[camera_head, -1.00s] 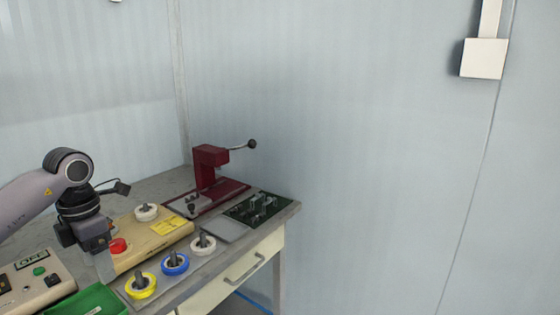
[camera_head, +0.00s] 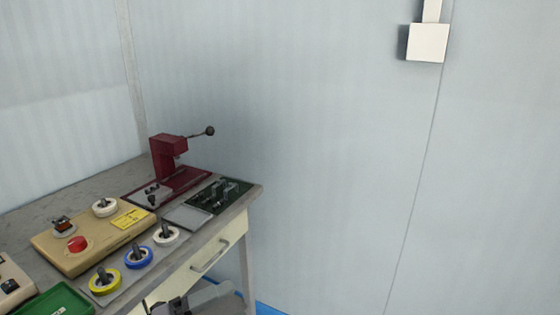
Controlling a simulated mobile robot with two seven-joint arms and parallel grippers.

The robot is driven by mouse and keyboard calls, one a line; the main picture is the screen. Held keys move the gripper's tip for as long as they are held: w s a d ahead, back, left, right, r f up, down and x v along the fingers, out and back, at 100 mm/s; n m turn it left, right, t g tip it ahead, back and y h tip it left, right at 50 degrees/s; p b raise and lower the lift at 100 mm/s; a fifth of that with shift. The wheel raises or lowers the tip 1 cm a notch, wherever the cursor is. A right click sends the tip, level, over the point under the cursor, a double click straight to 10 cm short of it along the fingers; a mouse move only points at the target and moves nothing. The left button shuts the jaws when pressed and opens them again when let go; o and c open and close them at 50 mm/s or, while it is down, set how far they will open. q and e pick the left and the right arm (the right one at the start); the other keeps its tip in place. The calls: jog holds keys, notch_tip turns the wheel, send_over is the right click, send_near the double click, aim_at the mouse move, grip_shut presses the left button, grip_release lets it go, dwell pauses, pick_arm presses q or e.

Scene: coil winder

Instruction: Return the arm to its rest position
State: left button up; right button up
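A grey part of my own arm (camera_head: 205,300) shows at the bottom edge, in front of the drawer side of the bench. Neither gripper's fingers can be seen, so whether they are open or shut does not show. The tan winder base (camera_head: 85,260) stands on the bench with a red button (camera_head: 78,244), a white spool (camera_head: 105,207) and a small dark and orange coil (camera_head: 63,225) on its post. No gripper is over it.
The grey bench (camera_head: 90,190) carries a red lever press (camera_head: 168,155), a dark green fixture board (camera_head: 220,193), yellow (camera_head: 105,282), blue (camera_head: 138,258) and white (camera_head: 166,235) spools, and a green bin (camera_head: 55,300).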

pick_arm(q)
jog(key=s+a+f+n+t+y, duration=0.1)
jog(key=a+f+n+t+y, duration=0.3)
jog(key=n, duration=0.5)
jog(key=s+a+f+n+t+y, duration=0.1)
jog(key=a+f+n+t+y, duration=0.2)
jog(key=f+n+y, duration=0.35)
jog(key=s+a+f+n+g+y, duration=0.2)
jog(key=s+f+n+g, duration=0.1)
jog(key=s+f+n, duration=0.2)
jog(key=s+a+f+n+g+y+p, duration=0.1)
jog(key=s+a+f+n+g+y, duration=0.1)
jog(key=s+f+n, duration=0.4)
jog(key=shift+s+g+y, duration=0.4)
jog(key=shift+s+y, duration=0.25)
jog(key=shift+s, duration=0.3)
jog(key=shift+n, duration=0.35)
